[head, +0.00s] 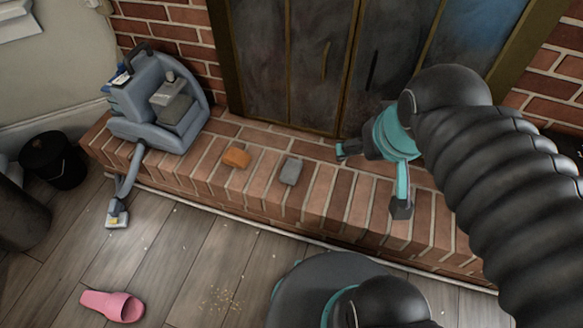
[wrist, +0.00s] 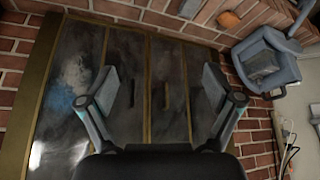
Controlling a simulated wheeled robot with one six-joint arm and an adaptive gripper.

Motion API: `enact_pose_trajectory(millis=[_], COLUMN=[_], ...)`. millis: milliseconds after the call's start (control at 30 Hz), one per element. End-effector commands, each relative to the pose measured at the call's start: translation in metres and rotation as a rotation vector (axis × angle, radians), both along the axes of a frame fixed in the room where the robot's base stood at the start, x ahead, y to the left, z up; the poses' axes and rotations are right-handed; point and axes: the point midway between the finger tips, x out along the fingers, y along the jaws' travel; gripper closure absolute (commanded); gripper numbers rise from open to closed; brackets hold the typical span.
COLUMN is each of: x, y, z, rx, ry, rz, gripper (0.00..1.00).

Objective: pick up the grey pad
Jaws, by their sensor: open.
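The grey pad (head: 291,171) lies flat on the brick hearth, right of an orange block (head: 236,158). My gripper (head: 372,180) is open, with its two fingers wide apart and nothing between them. In the head view it is to the right of the grey pad and apart from it. In the wrist view my gripper (wrist: 162,85) faces the dark fireplace doors. A grey piece at the top edge there looks like the pad (wrist: 189,7), partly cut off, with the orange block (wrist: 228,19) beside it.
A grey-blue machine (head: 160,105) with a hose stands at the hearth's left end. Dark metal doors (head: 310,60) rise behind the hearth (head: 318,195). A black bin (head: 55,160) and a pink slipper (head: 112,306) are on the wooden floor.

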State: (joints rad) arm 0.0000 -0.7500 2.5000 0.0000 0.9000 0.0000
Motion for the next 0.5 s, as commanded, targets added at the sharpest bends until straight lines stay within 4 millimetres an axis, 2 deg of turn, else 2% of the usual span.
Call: enact_pose_trajectory(millis=[133, 267, 500], x=[0.002, 0.011, 0.046], y=[0.003, 0.008, 0.021], z=[-0.011, -0.038, -0.082], rx=[0.000, -0.001, -0.010], ry=[0.023, 0.103, 0.258], rz=[0.013, 0.032, 0.075], gripper=[0.05, 0.05, 0.05])
